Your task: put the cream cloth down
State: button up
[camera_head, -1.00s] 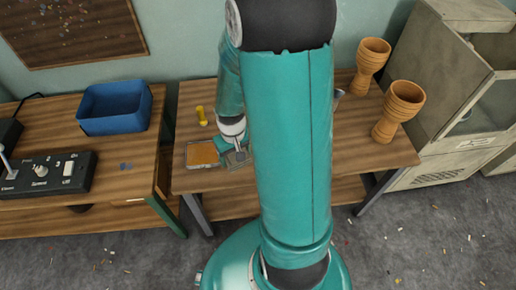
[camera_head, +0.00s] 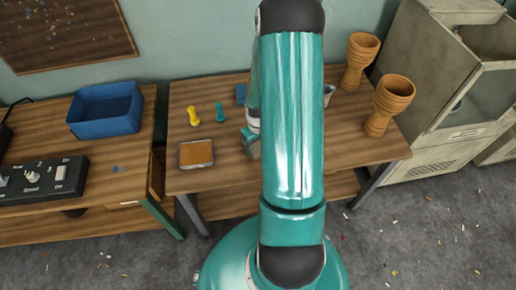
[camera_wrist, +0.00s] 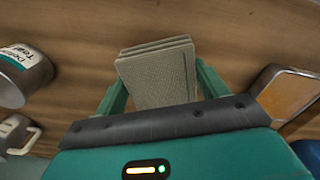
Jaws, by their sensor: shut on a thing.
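The cream cloth (camera_wrist: 157,76) is a folded, layered pad with a woven texture in the wrist view. My gripper (camera_wrist: 160,85) is shut on it, with one green finger at each side. The cloth is over the wooden tabletop; I cannot tell whether it touches the wood. In the head view my gripper (camera_head: 252,142) is partly hidden behind my teal arm, over the middle table, and the cloth is not visible there.
An orange-filled tray (camera_head: 196,154) lies left of my gripper, with yellow (camera_head: 194,116) and teal (camera_head: 220,112) pieces behind. Two goblet drums (camera_head: 360,60) (camera_head: 388,103) stand right. A labelled tin (camera_wrist: 22,75) and pale mug (camera_wrist: 14,134) are left in the wrist view.

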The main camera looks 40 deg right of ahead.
jog(key=shift+d+f, duration=0.1)
jog(key=shift+f, duration=1.45)
jog(key=shift+s+f, duration=0.1)
jog(key=shift+f, duration=0.25)
